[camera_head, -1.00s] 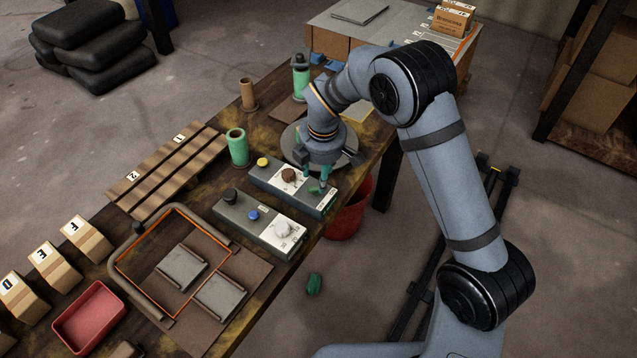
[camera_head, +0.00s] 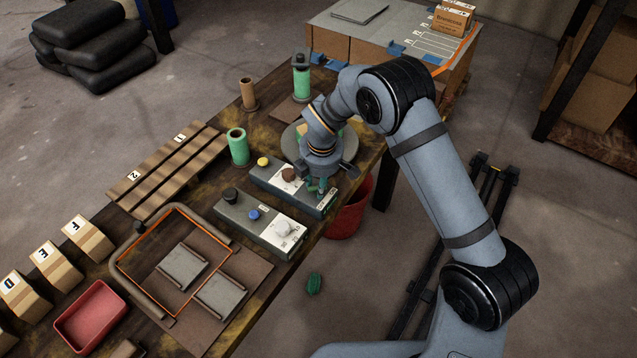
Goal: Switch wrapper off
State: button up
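The front grey control box (camera_head: 246,222) has a black knob (camera_head: 231,194), a blue button (camera_head: 254,215) and a white dial (camera_head: 286,228). A round grey turntable (camera_head: 294,146) stands behind my gripper. My gripper (camera_head: 319,187) points down at the right end of the rear box. Its teal fingertips are at or just above a small green part there; contact and finger gap are unclear.
A green spool (camera_head: 238,147) and another green roll on a post (camera_head: 301,82) stand behind. A red bin (camera_head: 348,217) is on the floor beside the table edge. An orange-lined frame (camera_head: 122,268) and red tray (camera_head: 91,317) lie at front left.

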grip_shut()
jog(key=shift+f+m+b, duration=0.15)
jog(key=shift+m+b, duration=0.25)
jog(key=shift+b, duration=0.05)
jog(key=shift+f+m+b, duration=0.1)
jog(key=shift+m+b, duration=0.85)
jog(key=shift+m, duration=0.05)
jog(key=m+h+b, duration=0.1)
jog(key=m+b, duration=0.2)
jog(key=m, duration=0.1)
jog(key=shift+s, duration=0.15)
jog(key=m+h+b, duration=0.1)
jog(key=m, duration=0.5)
jog(key=shift+s+g+b, duration=0.1)
jog(key=shift+g+b, duration=0.3)
jog(key=m+g, duration=0.1)
jog(key=m, duration=0.4)
jog(key=shift+s+h+b, duration=0.1)
jog(key=shift+h+b, duration=0.2)
jog(key=shift+r, duration=0.2)
